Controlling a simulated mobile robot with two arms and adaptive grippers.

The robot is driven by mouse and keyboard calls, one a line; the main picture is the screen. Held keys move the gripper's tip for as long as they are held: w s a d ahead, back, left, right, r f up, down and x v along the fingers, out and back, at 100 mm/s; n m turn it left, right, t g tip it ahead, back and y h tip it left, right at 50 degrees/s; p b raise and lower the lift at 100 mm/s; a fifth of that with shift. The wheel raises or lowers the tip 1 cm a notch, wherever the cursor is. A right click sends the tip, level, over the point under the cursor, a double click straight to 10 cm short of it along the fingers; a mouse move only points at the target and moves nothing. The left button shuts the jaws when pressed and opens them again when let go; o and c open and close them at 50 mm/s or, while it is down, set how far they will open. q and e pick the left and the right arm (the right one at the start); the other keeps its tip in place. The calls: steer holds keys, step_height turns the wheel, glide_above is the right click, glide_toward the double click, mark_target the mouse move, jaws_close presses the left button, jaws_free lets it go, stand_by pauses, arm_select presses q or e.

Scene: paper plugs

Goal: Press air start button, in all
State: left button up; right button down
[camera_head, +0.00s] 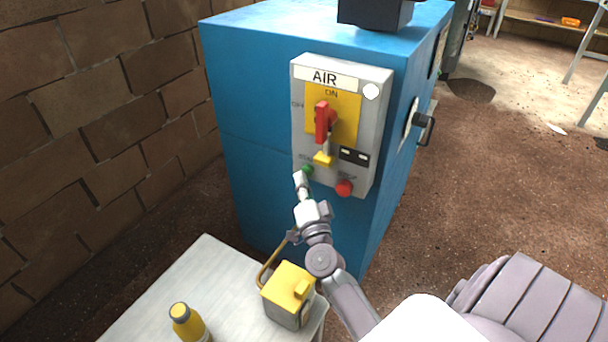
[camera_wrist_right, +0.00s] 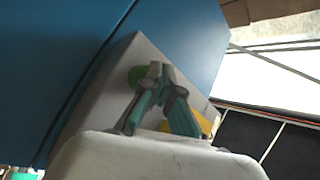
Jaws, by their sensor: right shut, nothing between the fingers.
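The grey AIR control box (camera_head: 340,75) is mounted on the blue cabinet (camera_head: 245,130). It carries a red rotary handle (camera_head: 323,122) on a yellow plate, pointing up near the ON label. The green start button (camera_head: 307,170) is at the box's lower left, with a red stop button (camera_head: 344,188) to its right. My right gripper (camera_head: 300,180) is shut and empty, its tips just below the green button. In the right wrist view the shut fingers (camera_wrist_right: 155,70) overlap the green button (camera_wrist_right: 135,76); whether they touch it I cannot tell. My left gripper is not in view.
A white table (camera_head: 170,290) at the lower left holds a yellow-topped padlock-like block (camera_head: 288,290) and a yellow bottle (camera_head: 188,322). A brick wall (camera_head: 90,110) is on the left. A black handle (camera_head: 425,125) sticks out on the cabinet's right side. Open floor lies to the right.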

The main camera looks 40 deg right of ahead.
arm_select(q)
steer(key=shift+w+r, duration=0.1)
arm_select(e)
steer(key=shift+a, duration=0.1)
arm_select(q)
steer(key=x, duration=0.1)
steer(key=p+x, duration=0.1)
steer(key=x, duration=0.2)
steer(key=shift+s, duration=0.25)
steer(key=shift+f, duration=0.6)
arm_select(e)
steer(key=s+a, duration=0.2)
steer(key=a, duration=0.4)
steer(key=shift+s, duration=0.35)
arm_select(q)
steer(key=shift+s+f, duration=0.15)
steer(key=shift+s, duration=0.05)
